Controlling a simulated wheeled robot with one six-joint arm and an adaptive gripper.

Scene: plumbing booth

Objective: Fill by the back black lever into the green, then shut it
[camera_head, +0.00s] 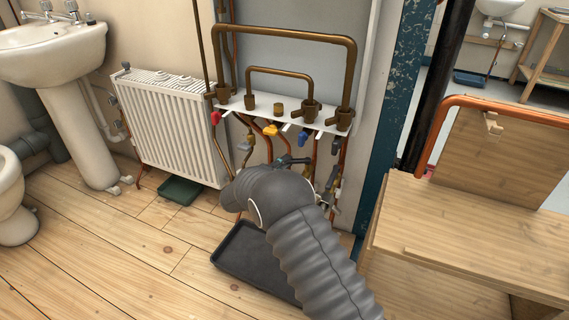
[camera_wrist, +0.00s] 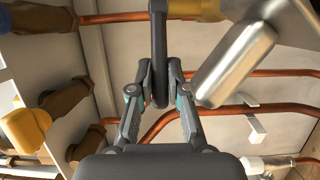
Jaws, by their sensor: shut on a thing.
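My gripper (camera_wrist: 160,92) is shut on a black lever (camera_wrist: 159,45), which runs from between the fingertips toward the top of the wrist view. In the head view my gripper (camera_head: 292,162) is in among the valves below the white pipe shelf, and my arm hides much of what is behind it. I cannot tell there where the black lever's valve sits. A dark green tray (camera_head: 180,190) lies on the floor below the radiator. Its inside is too small to tell whether it holds water.
Red (camera_head: 216,118), yellow (camera_head: 270,130) and blue (camera_head: 303,139) levers hang below the shelf (camera_head: 290,121). A silver handle (camera_wrist: 236,65) is close right of my fingers. A black tray (camera_head: 232,262) lies under my arm.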

